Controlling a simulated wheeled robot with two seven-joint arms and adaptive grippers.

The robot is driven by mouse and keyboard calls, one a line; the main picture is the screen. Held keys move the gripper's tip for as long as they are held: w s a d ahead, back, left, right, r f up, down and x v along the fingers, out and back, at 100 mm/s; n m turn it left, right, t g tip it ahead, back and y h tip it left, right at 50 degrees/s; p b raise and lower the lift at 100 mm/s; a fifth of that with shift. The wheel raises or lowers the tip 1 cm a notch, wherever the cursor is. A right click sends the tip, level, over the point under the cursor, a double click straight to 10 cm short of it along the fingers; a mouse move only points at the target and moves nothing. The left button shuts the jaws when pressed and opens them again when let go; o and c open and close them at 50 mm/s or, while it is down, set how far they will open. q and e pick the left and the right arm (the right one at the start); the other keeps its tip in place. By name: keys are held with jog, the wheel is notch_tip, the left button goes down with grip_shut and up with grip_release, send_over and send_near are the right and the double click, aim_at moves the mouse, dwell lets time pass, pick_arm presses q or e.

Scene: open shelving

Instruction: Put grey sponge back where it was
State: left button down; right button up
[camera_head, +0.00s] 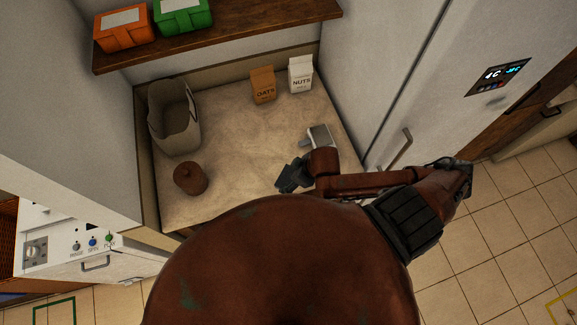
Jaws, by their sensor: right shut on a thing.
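My right gripper (290,177) is over the right front part of the beige counter (235,128), at the end of my red-brown arm. It is small and dark in this view. It is shut on what appears to be the grey sponge, whose outline I cannot tell apart from the dark fingers. I cannot tell whether the held thing touches the counter. No other grey sponge shows on the counter. My left gripper is not in view.
An oats bag (263,84) and a nuts bag (300,75) stand at the back. A shelf (235,36) holds an orange box (122,29) and a green box (182,15). A fridge (440,85) borders the right.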

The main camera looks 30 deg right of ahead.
jog(key=w+d+f+b, duration=0.1)
jog(key=w+f+b, duration=0.1)
jog(key=w, duration=0.1)
jog(key=w+d+f+b, duration=0.2)
jog(key=w+f+b, duration=0.1)
jog(key=w+d+f+b, duration=0.1)
jog(key=w+f+b, duration=0.1)
jog(key=w+b, duration=0.1)
jog(key=shift+d+f, duration=0.15)
jog(key=shift+d, duration=0.2)
jog(key=shift+w+d+f+b, duration=0.2)
jog(key=shift+w+f+b, duration=0.1)
jog(key=shift+w+f, duration=0.25)
jog(key=shift+s+f, duration=0.1)
jog(key=shift+f, duration=1.6)
jog(key=o, duration=1)
